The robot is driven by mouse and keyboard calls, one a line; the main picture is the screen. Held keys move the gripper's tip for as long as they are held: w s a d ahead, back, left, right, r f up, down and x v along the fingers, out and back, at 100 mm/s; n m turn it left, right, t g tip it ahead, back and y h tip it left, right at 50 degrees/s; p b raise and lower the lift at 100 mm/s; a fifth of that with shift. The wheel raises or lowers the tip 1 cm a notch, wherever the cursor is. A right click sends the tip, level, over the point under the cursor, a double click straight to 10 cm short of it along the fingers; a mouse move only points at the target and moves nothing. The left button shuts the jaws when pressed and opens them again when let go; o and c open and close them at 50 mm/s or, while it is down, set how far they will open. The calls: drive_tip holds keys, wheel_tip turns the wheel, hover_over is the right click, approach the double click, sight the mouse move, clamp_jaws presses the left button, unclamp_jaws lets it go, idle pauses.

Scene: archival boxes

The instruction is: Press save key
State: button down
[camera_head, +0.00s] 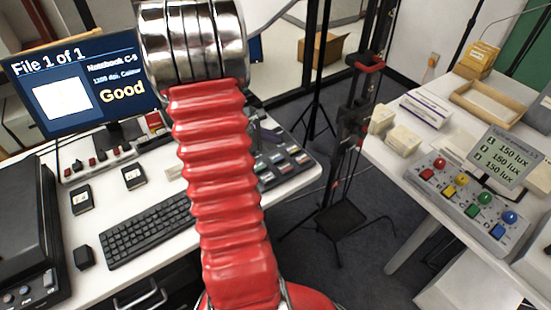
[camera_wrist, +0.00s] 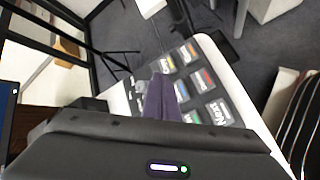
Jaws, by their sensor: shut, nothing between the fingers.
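A key panel (camera_head: 312,167) with several dark keys with coloured marks lies on the right part of the left desk, partly hidden behind my red arm. In the wrist view, its keys show beyond my gripper (camera_wrist: 158,98); one key (camera_wrist: 218,112) reads "Next". The other labels, including any save label, are too small to read or hidden. My gripper is shut and empty, its fingers in front of the panel's left side in the wrist view. I cannot tell whether the fingertips touch a key. A monitor (camera_head: 75,85) shows "File 1 of 1" and "Good".
A keyboard (camera_head: 148,230) and a dark scanner-like device (camera_head: 25,235) are on the left desk. On the right table are a control box (camera_head: 468,205) with coloured knobs, a lux display (camera_head: 502,157) and a wooden tray (camera_head: 488,103). A black stand (camera_head: 345,190) is between the tables.

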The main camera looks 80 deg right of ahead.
sight(273, 159)
drive_tip(key=shift+f, duration=2.95)
drive_tip(key=shift+f, duration=0.85)
idle(0.9)
drive_tip(key=shift+r, duration=0.9)
drive_tip(key=shift+r, duration=2.5)
drive_tip(key=shift+s, duration=0.1)
